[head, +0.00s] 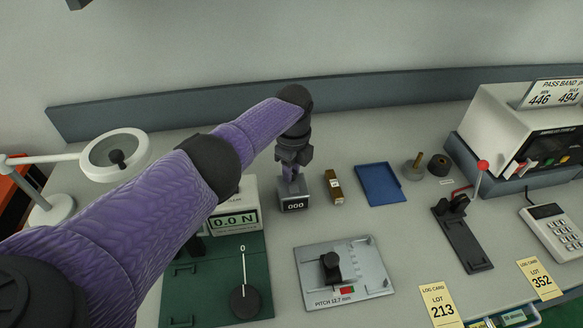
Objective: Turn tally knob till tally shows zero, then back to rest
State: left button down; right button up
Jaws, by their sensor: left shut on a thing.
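The gripper is shut at the top of the tally. The knob is hidden by the fingers, so I cannot see its angle. My right gripper is not in view.
A brown block (334,188) stands close right of the tally, with a blue tray (380,184) beyond it. A pitch plate (371,281) lies in front. A force gauge reading 0.0 N (236,221) stands left, partly behind my arm. A red-knobbed lever clamp (461,238) is right.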

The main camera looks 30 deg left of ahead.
pick_arm(q)
jog(key=n, duration=0.4)
jog(key=shift+p, duration=0.35)
jog(key=n, duration=0.4)
jog(key=shift+r+p, duration=0.1)
jog(key=shift+p, duration=0.25)
jog(key=n+p, duration=0.1)
jog(key=n, duration=0.3)
jog(key=shift+n+h, duration=0.3)
jog(key=n, duration=0.3)
jog(key=shift+n+p, duration=0.3)
jog(key=shift+p, duration=0.05)
jog(key=n+p, duration=0.1)
jog(key=n, duration=0.3)
jog(key=shift+n+t, duration=0.3)
jog(key=shift+t, duration=0.1)
jog(key=n, duration=0.3)
jog(key=shift+n+p, duration=0.3)
jog(key=n, duration=0.3)
jog(key=shift+p, duration=0.3)
jog(key=shift+n, duration=2)
